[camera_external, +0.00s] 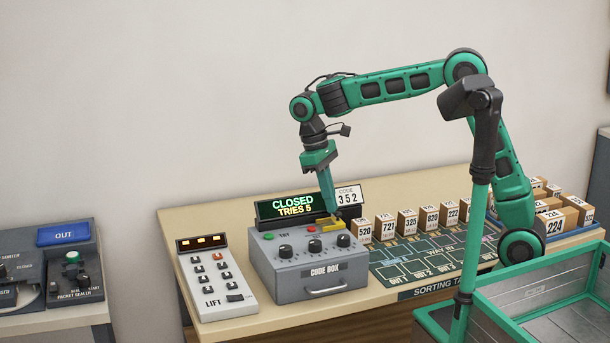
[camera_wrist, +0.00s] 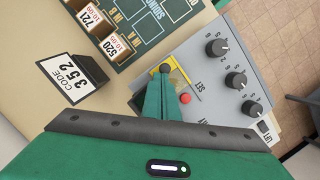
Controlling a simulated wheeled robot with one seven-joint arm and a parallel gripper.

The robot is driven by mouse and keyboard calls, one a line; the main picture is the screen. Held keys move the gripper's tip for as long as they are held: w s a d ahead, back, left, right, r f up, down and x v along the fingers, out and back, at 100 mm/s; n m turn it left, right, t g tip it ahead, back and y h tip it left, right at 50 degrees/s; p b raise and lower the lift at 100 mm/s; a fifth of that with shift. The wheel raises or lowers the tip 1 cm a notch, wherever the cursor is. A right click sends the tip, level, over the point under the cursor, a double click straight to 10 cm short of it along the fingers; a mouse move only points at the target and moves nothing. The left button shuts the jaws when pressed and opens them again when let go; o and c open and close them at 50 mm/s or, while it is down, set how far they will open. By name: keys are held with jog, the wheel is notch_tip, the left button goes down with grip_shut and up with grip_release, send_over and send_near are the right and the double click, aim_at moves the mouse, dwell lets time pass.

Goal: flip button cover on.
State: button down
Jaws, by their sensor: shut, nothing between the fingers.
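The grey code box (camera_external: 318,285) stands on the sorting table. On its top is a small yellow piece (camera_external: 331,224), which looks like the button cover; it also shows in the wrist view (camera_wrist: 181,80). My fingers hide part of it, so I cannot tell whether it is up or down. A red button (camera_wrist: 185,98) lies beside my fingers. My gripper (camera_external: 332,212) points down at the yellow piece; its fingertips (camera_wrist: 165,70) are together, empty, at or just above it. I cannot tell whether they touch it.
Three black knobs (camera_wrist: 235,80) line the box top. A display (camera_external: 293,205) reading CLOSED, TRIES 5 and a code card (camera_external: 348,197) reading 352 stand behind it. The LIFT panel (camera_external: 215,280) is at left; numbered parcels (camera_external: 407,221) are at right.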

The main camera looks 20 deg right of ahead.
dwell(0.3)
jog(key=v, duration=1)
jog(key=w+d+f+m, duration=0.1)
jog(key=d+m, duration=0.1)
jog(key=d, duration=0.9)
jog(key=w+d+f+m+y, duration=0.1)
jog(key=d+m, duration=0.2)
jog(key=d, duration=0.8)
jog(key=w+d+f+m, duration=0.1)
jog(key=d+m, duration=0.1)
jog(key=d, duration=0.9)
jog(key=s+d+f+m+t+y, duration=0.1)
jog(key=s+d+f+m, duration=0.15)
jog(key=d, duration=0.35)
jog(key=s+d+f+m, duration=0.1)
jog(key=s+d, duration=0.3)
jog(key=d, duration=0.2)
jog(key=s+d+f+m, duration=0.2)
jog(key=s+d+f, duration=0.1)
jog(key=s, duration=0.4)
jog(key=s+d+f+m+t, duration=0.1)
jog(key=s+d+f+m, duration=0.2)
jog(key=s, duration=0.4)
jog(key=shift+s+d+f, duration=0.35)
jog(key=shift+d+f, duration=0.4)
jog(key=shift+d, duration=0.35)
